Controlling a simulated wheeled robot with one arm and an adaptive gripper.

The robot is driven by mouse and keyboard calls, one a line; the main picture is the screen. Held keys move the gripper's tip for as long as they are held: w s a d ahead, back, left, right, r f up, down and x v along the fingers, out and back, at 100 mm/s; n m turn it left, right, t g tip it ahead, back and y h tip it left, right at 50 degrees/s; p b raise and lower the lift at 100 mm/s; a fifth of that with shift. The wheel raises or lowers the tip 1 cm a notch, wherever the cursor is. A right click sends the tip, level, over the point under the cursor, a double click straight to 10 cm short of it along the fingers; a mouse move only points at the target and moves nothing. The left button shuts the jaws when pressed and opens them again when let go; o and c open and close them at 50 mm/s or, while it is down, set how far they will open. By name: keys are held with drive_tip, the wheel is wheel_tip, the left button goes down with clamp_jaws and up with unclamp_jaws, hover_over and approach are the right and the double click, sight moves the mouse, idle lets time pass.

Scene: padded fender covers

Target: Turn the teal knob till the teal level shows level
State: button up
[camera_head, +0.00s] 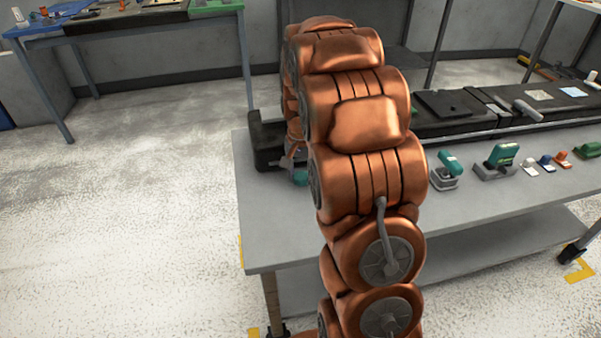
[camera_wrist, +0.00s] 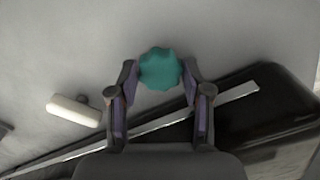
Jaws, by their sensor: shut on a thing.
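The teal knob (camera_wrist: 160,68) is round with a scalloped rim. In the wrist view it sits between the two fingertips of my gripper (camera_wrist: 160,75), which is shut on its sides. In the head view the knob (camera_head: 300,177) shows at the left end of the workbench, beside the black bed, and my arm hides most of my gripper. Two teal-topped devices (camera_head: 447,168) and (camera_head: 500,158) stand on the bench right of my arm. I cannot tell which thing is the teal level, and no level reading can be made out.
A long black bed (camera_head: 470,128) runs along the back of the grey workbench (camera_head: 275,232). Several small coloured items (camera_head: 563,159) lie at the right. A white bar (camera_wrist: 74,110) is left of my gripper in the wrist view. The bench front is clear.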

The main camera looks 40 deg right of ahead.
sight(301, 175)
drive_tip(key=shift+w+r, duration=0.1)
idle(0.3)
drive_tip(key=o, duration=1.2)
drive_tip(key=shift+c, duration=0.2)
wheel_tip(301, 175, up, 12)
idle(0.3)
